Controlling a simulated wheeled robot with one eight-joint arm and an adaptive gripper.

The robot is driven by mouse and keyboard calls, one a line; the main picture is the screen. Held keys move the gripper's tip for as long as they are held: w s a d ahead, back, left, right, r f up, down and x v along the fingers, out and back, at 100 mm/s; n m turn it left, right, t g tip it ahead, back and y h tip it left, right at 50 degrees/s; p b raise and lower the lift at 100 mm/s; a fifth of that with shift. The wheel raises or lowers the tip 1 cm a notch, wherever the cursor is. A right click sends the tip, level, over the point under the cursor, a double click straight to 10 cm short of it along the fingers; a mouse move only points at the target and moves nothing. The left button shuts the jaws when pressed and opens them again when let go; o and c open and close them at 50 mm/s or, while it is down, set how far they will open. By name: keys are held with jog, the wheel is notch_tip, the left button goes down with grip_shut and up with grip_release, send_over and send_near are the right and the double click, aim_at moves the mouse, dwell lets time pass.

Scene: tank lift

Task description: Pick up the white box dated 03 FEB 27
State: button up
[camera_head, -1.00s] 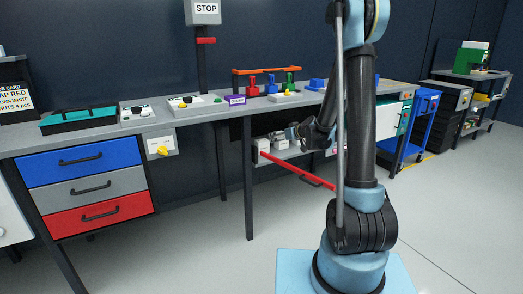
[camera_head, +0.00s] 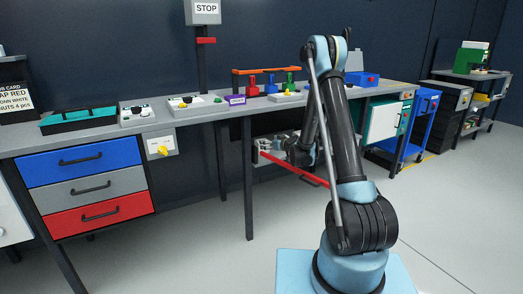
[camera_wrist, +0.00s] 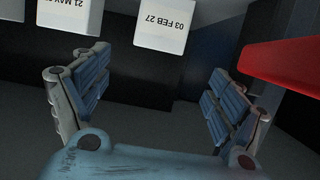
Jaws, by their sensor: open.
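The white box dated 03 FEB 27 (camera_wrist: 165,25) shows at the top of the wrist view, its label upside down. It lies beyond my open fingers and between their lines, apart from them. My gripper (camera_wrist: 155,105) is open and empty, with blue ridged pads on both fingers. In the head view my gripper (camera_head: 300,152) is by the shelf under the bench, partly hidden by my arm. The dated box cannot be singled out there.
A white box marked 21 MAY (camera_wrist: 72,14) stands left of the dated box. A red bar (camera_wrist: 290,62) crosses the right of the wrist view; the red bar (camera_head: 295,169) also slants before the low shelf (camera_head: 262,158). The bench (camera_head: 200,115) is overhead.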

jog(key=x, duration=0.6)
jog(key=shift+w+a+f, duration=0.1)
jog(key=shift+w, duration=0.05)
jog(key=shift+d+f+x, duration=0.1)
jog(key=shift+f+x, duration=0.05)
jog(key=shift+x, duration=1.2)
jog(key=shift+d+f+x, duration=0.15)
jog(key=shift+x, duration=1.15)
jog(key=c, duration=1.2)
